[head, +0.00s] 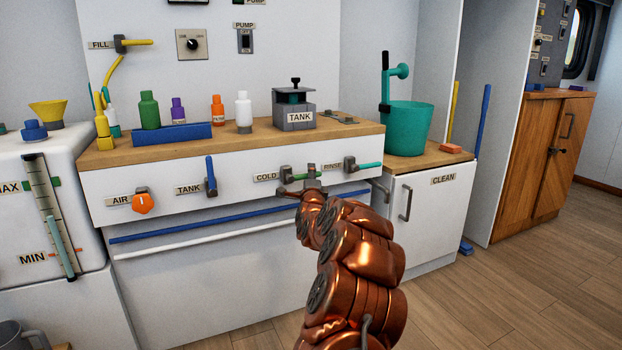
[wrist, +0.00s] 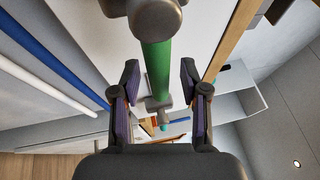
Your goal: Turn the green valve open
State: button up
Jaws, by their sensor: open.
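The green valve is the one by the COLD label on the white counter front. In the head view its grey hub (head: 286,174) shows, with a short bit of green handle (head: 299,177); my gripper hides the rest. In the wrist view the green handle (wrist: 157,68) runs lengthwise from a large grey hub (wrist: 155,16). My gripper (head: 311,175) is at the handle. In the wrist view its fingers (wrist: 159,80) are open, one on each side of the handle, with visible gaps on both sides.
The RINSE valve, with a teal handle (head: 369,165), is close on the right. The TANK valve's blue handle (head: 210,168) and the orange AIR knob (head: 141,203) are to the left. Blue and white rails (head: 230,218) run below. The wooden counter (head: 255,138) is above.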

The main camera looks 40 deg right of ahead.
jog(key=shift+c, duration=0.2)
grip_shut()
dwell(0.3)
dwell(0.3)
